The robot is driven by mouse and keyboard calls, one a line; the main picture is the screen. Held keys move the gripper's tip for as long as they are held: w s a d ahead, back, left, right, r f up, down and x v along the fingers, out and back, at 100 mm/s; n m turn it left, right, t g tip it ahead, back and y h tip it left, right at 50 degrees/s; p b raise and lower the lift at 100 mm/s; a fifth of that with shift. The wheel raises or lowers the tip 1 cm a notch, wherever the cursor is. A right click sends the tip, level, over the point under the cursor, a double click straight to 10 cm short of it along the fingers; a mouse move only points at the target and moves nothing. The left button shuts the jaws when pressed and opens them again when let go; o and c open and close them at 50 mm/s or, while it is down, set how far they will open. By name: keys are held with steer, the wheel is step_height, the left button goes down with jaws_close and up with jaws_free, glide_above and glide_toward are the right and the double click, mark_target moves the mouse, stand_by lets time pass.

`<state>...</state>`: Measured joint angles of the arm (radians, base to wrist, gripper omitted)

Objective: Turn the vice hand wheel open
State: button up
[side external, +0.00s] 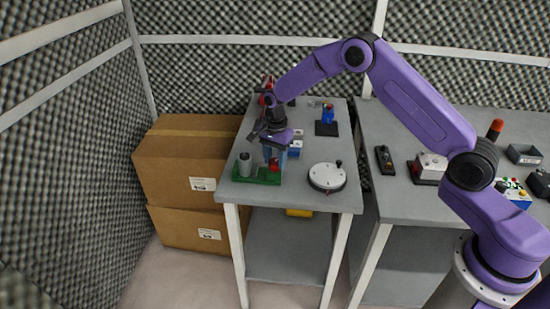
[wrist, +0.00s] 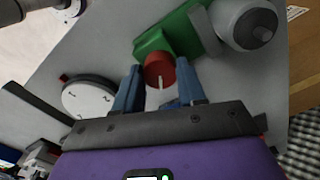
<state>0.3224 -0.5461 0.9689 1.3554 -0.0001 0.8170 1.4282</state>
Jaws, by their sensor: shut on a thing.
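The red hand wheel (side external: 274,165) sits on a green body (side external: 262,179) near the front left of the grey table. In the wrist view, the round red wheel (wrist: 153,69) with a pale line on its face stands against the green body (wrist: 172,34). My gripper (side external: 271,160) reaches down to it from above, its blue fingers on either side of the wheel. In the wrist view, my gripper (wrist: 157,76) is shut on the red wheel, and its fingers hide part of the sides. A grey cylinder (side external: 244,164) stands at the green body's left end.
A white disc with a dark knob (side external: 325,178) lies to the right on the same table. A blue part on a black plate (side external: 327,122) stands farther back. Cardboard boxes (side external: 185,165) are stacked left of the table. A second table (side external: 385,132) on the right holds several devices.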

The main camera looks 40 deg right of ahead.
steer(key=n, duration=0.5)
steer(key=shift+n, duration=0.3)
steer(key=n, duration=1.2)
steer(key=shift+n, duration=0.4)
steer(key=n, duration=0.5)
steer(key=shift+r+n, duration=0.1)
steer(key=shift+n, duration=0.2)
steer(key=o, duration=1.1)
steer(key=shift+c, duration=0.2)
